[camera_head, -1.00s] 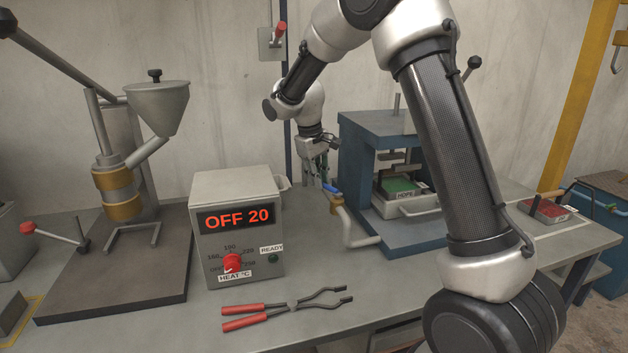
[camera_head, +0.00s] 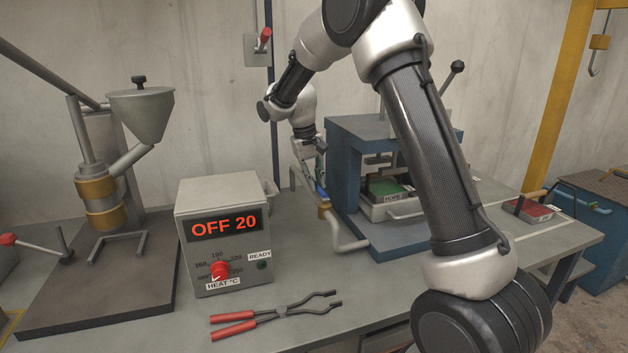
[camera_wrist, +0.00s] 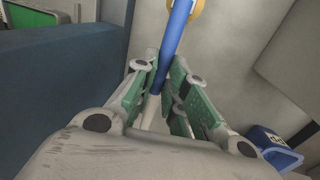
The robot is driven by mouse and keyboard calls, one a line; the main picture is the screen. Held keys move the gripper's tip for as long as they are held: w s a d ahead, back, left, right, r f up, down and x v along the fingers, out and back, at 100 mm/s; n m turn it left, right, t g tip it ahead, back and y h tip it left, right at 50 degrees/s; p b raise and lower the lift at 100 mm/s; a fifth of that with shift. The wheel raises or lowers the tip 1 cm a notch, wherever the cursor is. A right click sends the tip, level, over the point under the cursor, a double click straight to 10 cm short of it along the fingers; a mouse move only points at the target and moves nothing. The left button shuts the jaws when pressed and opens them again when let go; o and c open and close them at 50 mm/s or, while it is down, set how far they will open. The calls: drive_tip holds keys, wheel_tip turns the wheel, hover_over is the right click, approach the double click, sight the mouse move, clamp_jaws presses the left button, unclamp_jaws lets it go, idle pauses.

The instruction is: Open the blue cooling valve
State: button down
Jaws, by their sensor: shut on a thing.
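The blue cooling valve handle (camera_wrist: 178,45) runs between my gripper's fingers in the wrist view, with a brass-coloured piece (camera_wrist: 197,8) at its far end. In the head view the blue handle (camera_head: 321,189) shows small at my fingertips, above a brass fitting and a grey pipe (camera_head: 345,235) beside the blue press. My gripper (camera_wrist: 166,82) is shut on the handle, its green-padded fingers on either side of it. In the head view my gripper (camera_head: 318,180) points down and partly covers the handle.
The blue press (camera_head: 345,165) stands just right of the valve. A grey control box (camera_head: 228,245) reading OFF 20 stands to the left, with red-handled tongs (camera_head: 275,315) in front. A hopper machine (camera_head: 140,120) is at far left. My arm blocks part of the press.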

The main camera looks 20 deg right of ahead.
drive_tip(key=c, duration=1.5)
unclamp_jaws()
drive_tip(key=shift+o, duration=0.2)
wheel_tip(320, 180, up, 12)
drive_tip(key=a, duration=0.2)
drive_tip(key=shift+a, duration=0.15)
drive_tip(key=shift+w+f, duration=0.1)
